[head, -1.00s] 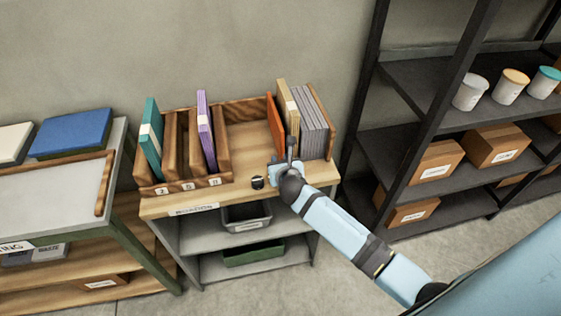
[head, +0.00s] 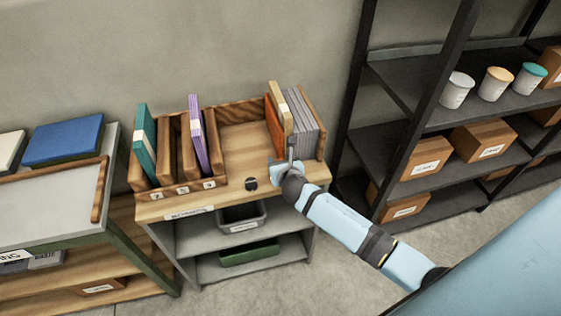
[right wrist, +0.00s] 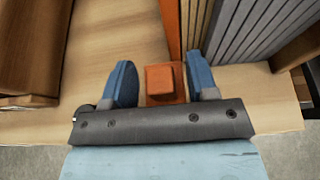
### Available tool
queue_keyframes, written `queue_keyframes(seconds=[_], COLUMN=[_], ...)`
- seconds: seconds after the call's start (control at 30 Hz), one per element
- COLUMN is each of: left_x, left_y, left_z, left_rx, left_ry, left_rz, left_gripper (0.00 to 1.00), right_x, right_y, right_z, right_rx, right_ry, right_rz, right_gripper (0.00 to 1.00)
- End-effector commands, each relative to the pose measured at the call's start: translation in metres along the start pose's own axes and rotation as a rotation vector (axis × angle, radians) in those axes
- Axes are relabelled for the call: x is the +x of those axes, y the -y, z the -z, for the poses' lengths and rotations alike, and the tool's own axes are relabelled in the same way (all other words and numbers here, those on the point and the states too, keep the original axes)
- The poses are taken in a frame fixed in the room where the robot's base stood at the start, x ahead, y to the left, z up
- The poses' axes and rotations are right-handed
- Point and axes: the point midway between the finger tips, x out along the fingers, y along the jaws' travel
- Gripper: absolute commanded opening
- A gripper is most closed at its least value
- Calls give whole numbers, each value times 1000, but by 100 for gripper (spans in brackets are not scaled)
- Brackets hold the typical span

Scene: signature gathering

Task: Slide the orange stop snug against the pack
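The orange stop (head: 273,128) is an upright panel in the right part of the wooden rack; its orange block handle (right wrist: 165,84) shows in the right wrist view. The pack (head: 304,122) of grey folders, with tan ones at its left side, stands right of it. In the right wrist view the orange panel lies next to the tan edge (right wrist: 195,22), with little or no gap; contact is unclear. My right gripper (head: 287,160) straddles the handle, fingers apart (right wrist: 163,84). My left gripper is out of view.
Left of the stop is an empty rack bay (head: 243,138). Wooden dividers, a purple folder (head: 198,130) and a teal folder (head: 146,140) stand further left. A small black object (head: 250,183) lies on the front ledge. A dark shelf (head: 405,75) stands at right.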

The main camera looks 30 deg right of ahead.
Motion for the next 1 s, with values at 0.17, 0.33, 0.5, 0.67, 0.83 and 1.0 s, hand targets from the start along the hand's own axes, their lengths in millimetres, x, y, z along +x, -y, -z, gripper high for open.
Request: queue_keyframes(seconds=[0.17, 0.33, 0.5, 0.67, 0.83, 1.0], left_x=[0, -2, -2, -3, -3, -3], left_y=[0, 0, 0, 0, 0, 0], left_z=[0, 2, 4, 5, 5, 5], left_rx=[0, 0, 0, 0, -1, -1], left_ry=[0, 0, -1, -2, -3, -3], left_rz=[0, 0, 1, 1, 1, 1], left_gripper=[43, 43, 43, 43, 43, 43], right_x=[-5, -31, -71, -105, -129, -138], right_y=[0, 0, 0, 0, 0, 0], right_z=[0, 0, 0, 0, 0, 0], right_rx=[-1, -1, -3, 0, -1, 0], right_ry=[0, 0, 1, 0, 0, 1], right_rz=[-1, -2, -2, -1, 0, 0], right_gripper=[53, 53, 53, 53, 53, 53])
